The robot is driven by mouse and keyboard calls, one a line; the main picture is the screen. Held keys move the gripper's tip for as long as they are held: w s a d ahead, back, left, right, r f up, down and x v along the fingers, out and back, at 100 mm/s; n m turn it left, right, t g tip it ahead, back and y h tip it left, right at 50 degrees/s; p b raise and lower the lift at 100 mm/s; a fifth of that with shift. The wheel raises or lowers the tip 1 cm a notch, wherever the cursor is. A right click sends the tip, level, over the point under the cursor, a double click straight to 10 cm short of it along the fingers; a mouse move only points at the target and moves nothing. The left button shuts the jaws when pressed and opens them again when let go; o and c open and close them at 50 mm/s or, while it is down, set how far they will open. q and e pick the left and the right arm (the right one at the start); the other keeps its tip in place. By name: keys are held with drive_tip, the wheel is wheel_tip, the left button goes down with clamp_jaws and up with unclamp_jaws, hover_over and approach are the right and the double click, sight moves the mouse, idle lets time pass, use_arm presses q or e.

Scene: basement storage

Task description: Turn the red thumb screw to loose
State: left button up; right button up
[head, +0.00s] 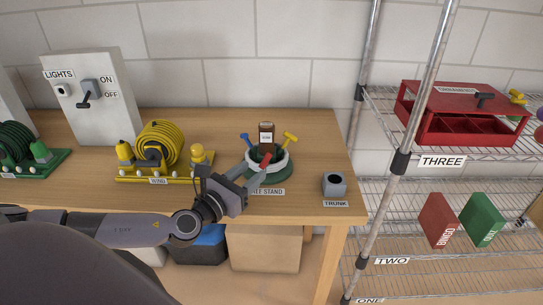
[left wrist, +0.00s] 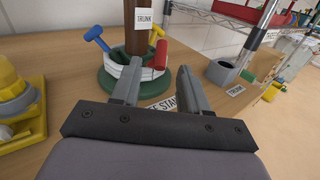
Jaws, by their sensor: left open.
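The red thumb screw (left wrist: 160,56) sticks out of the near side of the tree stand, a green base (left wrist: 118,86) with a white ring (left wrist: 120,72). A blue screw (head: 247,140) and a yellow screw (head: 290,138) stick out of its other sides. A brown trunk (head: 266,134) with a label stands upright in the middle. My left gripper (head: 254,169) is at the stand's near side, open; in the left wrist view its fingertips (left wrist: 157,74) straddle the area just in front of the red screw, with no visible grip. My right gripper is not in view.
A grey block with a hole (head: 334,184), labelled TRUNK, stands right of the stand. A yellow hose reel (head: 160,145) is to the left, with a light-switch panel (head: 92,98) behind. A wire shelf with a red toolbox (head: 470,115) stands to the right.

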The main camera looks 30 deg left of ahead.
sight(262, 164)
use_arm(q)
drive_tip(key=shift+w+d, duration=0.15)
drive_tip(key=shift+w, duration=3.05)
clamp_jaws()
